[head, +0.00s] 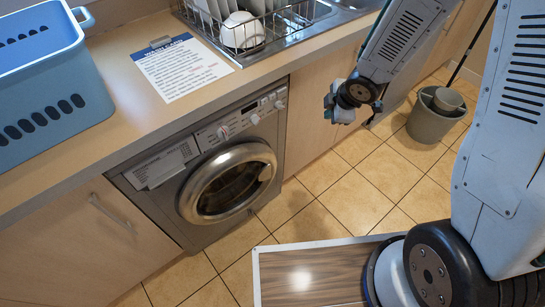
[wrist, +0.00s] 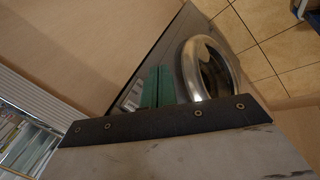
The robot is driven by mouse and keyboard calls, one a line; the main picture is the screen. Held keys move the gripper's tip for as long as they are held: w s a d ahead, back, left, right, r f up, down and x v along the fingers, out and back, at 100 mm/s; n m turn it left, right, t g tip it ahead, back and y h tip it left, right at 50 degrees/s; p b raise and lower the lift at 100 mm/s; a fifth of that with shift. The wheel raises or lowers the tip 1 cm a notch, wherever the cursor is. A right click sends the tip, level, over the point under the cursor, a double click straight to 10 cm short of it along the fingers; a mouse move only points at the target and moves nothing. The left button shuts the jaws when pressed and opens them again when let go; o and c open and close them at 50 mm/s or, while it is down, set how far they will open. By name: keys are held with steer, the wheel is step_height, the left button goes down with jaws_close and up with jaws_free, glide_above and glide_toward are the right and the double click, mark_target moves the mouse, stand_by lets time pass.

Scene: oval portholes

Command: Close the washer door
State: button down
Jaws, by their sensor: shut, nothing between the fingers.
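The grey washer (head: 155,205) sits under the counter in the head view. Its round door (head: 228,183) has a wide chrome ring and dark glass, with a handle at the right side of the ring. The door looks nearly flush with the front; I cannot tell whether it is fully latched. My gripper (head: 332,108) hangs in the air to the upper right of the door, apart from it. In the wrist view, my gripper's green fingers (wrist: 157,87) are together and empty, with the door's chrome ring (wrist: 207,70) just right of them.
A blue basket (head: 40,85), a printed sheet (head: 182,68) and a dish rack (head: 255,25) are on the counter. Cabinet fronts flank the washer. A grey bucket (head: 435,115) stands on the tiled floor (head: 345,195) at the right. The floor before the washer is mostly clear.

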steer(key=s+a+f+n+g+y, duration=0.1)
steer(key=s+a+f+n+y, duration=0.2)
steer(key=a+f, duration=0.3)
steer(key=s+a+f+n+g+y, duration=0.2)
steer(key=s+a+f+n, duration=0.15)
steer(key=f, duration=0.35)
steer(key=w+a+f+m, duration=0.1)
steer(key=w+a+f, duration=0.5)
steer(key=a+f, duration=0.1)
steer(key=shift+w+a+f, duration=0.2)
steer(key=shift+w+f, duration=0.05)
